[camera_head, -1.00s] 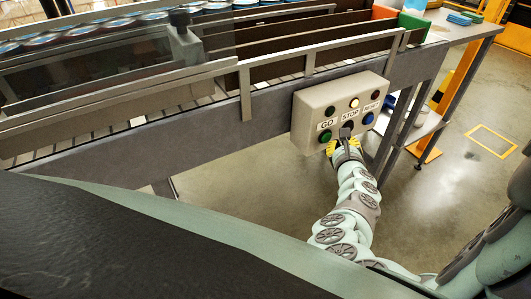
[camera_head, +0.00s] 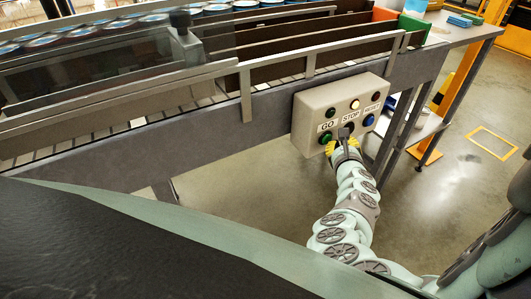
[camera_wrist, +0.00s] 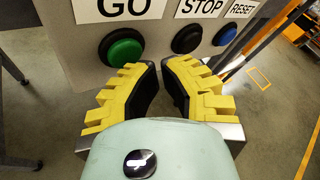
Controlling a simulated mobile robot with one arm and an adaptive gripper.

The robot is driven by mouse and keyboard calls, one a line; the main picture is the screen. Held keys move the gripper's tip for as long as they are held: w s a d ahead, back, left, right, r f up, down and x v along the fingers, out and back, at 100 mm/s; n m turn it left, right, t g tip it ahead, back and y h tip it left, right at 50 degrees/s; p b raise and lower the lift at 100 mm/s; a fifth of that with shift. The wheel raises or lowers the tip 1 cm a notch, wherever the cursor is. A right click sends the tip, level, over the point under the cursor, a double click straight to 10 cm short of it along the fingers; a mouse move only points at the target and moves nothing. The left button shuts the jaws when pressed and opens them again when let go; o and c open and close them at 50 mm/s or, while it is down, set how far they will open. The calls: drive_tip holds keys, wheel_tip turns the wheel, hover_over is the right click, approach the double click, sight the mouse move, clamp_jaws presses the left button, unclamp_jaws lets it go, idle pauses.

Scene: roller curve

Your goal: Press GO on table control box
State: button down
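The control box (camera_head: 308,108) is a beige panel on the side of the conveyor frame. Its labels read GO, STOP and RESET. The green GO button (camera_head: 325,137) is under the left label, and it also shows in the wrist view (camera_wrist: 122,49). The dark STOP button (camera_wrist: 187,39) and the blue RESET button (camera_wrist: 225,34) lie to its right. My gripper (camera_wrist: 161,65) has yellow fingers with black pads, a narrow gap between them and nothing held. In the head view my gripper (camera_head: 343,142) is at the box's lower edge, below and between GO and STOP. Contact cannot be told.
The conveyor frame (camera_head: 225,118) runs along the left with metal rails and cans (camera_head: 75,32) behind it. A yellow post (camera_head: 455,90) and a side table (camera_head: 470,33) stand to the right. Floor below the box is clear.

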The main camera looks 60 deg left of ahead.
drive_tip(key=shift+a, duration=0.6)
idle(0.7)
drive_tip(key=shift+d, duration=0.85)
drive_tip(key=d+p, duration=0.1)
drive_tip(key=d, duration=0.4)
drive_tip(key=shift+s+p, duration=0.2)
drive_tip(key=shift+p, duration=0.1)
idle(0.7)
